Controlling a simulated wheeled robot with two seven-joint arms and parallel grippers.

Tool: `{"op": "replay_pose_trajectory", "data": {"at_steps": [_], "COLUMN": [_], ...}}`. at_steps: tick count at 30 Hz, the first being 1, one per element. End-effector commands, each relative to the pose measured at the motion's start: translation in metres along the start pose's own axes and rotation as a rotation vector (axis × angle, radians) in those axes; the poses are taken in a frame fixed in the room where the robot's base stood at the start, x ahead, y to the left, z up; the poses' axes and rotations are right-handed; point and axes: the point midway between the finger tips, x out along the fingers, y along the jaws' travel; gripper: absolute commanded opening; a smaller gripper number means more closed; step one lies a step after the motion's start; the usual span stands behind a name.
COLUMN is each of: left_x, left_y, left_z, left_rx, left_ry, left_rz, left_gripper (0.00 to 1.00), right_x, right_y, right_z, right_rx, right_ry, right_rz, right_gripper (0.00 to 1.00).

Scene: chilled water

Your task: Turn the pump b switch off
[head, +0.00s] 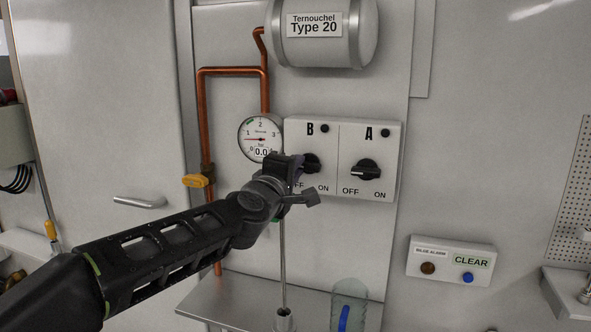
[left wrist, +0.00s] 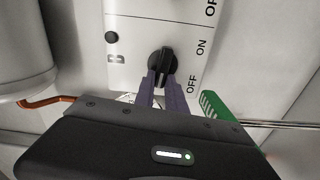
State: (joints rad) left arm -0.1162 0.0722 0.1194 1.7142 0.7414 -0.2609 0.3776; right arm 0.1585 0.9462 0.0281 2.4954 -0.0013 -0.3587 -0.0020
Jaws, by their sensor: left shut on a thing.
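The pump B switch is a round black knob (head: 313,162) on the left half of a white panel (head: 339,130), above the OFF and ON labels. My left gripper (head: 299,164) is at this knob and partly hides it and its OFF label. In the left wrist view the two purple-grey fingers (left wrist: 161,83) are shut on the near end of the black knob (left wrist: 163,62). The grip bar runs roughly level across the panel; which end is its pointer I cannot tell. My right gripper is not in view.
The A knob (head: 366,171) is close to the right on the same panel. A pressure gauge (head: 260,137) reading 0.0 and copper pipes (head: 203,112) are at the left. A steel shelf (head: 235,298) with a clear cylinder (head: 349,300) is below. A bilge alarm box (head: 450,260) reads CLEAR.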

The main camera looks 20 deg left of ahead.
Motion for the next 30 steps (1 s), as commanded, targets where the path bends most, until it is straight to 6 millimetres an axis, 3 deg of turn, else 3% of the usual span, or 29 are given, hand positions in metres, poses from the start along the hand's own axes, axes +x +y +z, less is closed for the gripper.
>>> {"op": "replay_pose_trajectory", "data": {"at_steps": [7, 8, 15, 24, 30], "left_x": [0.000, 0.000, 0.000, -0.002, -0.022], "left_y": [-0.001, -0.001, 0.000, 0.000, 0.001], "left_z": [0.001, 0.001, 0.000, 0.000, 0.000], "left_rx": [0.002, 0.002, 0.002, 0.003, 0.003], "left_ry": [-0.002, -0.002, -0.001, 0.000, 0.000], "left_rz": [-0.001, -0.001, -0.001, 0.000, 0.002], "left_gripper": [0.00, 0.18, 0.37, 0.37, 0.37], "right_x": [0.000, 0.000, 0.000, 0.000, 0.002], "right_y": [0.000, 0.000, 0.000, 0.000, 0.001], "right_z": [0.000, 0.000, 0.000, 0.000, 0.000], "right_rx": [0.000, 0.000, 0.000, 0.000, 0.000], "right_ry": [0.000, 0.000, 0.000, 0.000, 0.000], "right_rz": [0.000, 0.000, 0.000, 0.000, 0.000], "right_gripper": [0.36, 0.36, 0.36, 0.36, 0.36]}}
